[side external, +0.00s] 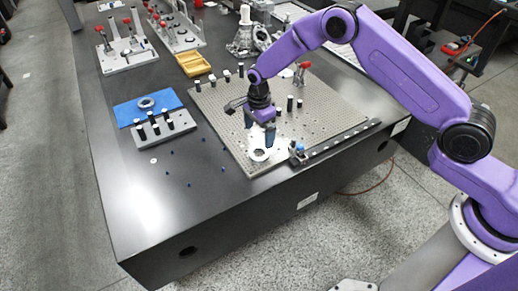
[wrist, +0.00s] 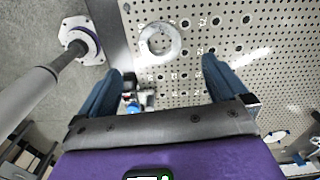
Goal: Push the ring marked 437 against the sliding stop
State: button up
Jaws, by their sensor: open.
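A pale metal ring (side external: 252,154) lies flat near the front corner of the perforated plate; it also shows in the wrist view (wrist: 145,47), beyond my fingertips. Its marking cannot be read. A second ring (side external: 146,103) lies on the blue mat; its marking is also unreadable. A small blue-topped block, which looks like the sliding stop (side external: 298,149), is at the near end of the dark rail, right of the first ring; it shows partly between my fingers in the wrist view (wrist: 133,104). My gripper (side external: 260,136) is open and empty, above and close to the first ring.
The dark rail (side external: 340,139) runs along the right edge of the perforated plate (side external: 222,117). Several black posts stand farther back on the plate. A grey block with black pins (side external: 165,131) sits left, beside the blue mat (side external: 127,111). The front of the black table is mostly clear.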

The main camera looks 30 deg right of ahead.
aim_at(280, 154)
notch_tip(280, 154, down, 9)
jog(key=shift+r, duration=0.1)
dwell(0.3)
jog(key=c, duration=1.4)
jog(key=shift+s+d, duration=0.45)
jog(key=shift+d, duration=0.75)
jog(key=shift+s+d, duration=0.45)
jog(key=shift+d, duration=0.75)
jog(key=shift+s+d, duration=0.45)
jog(key=shift+d, duration=0.85)
jog(key=o, duration=1.4)
jog(key=shift+a, duration=0.2)
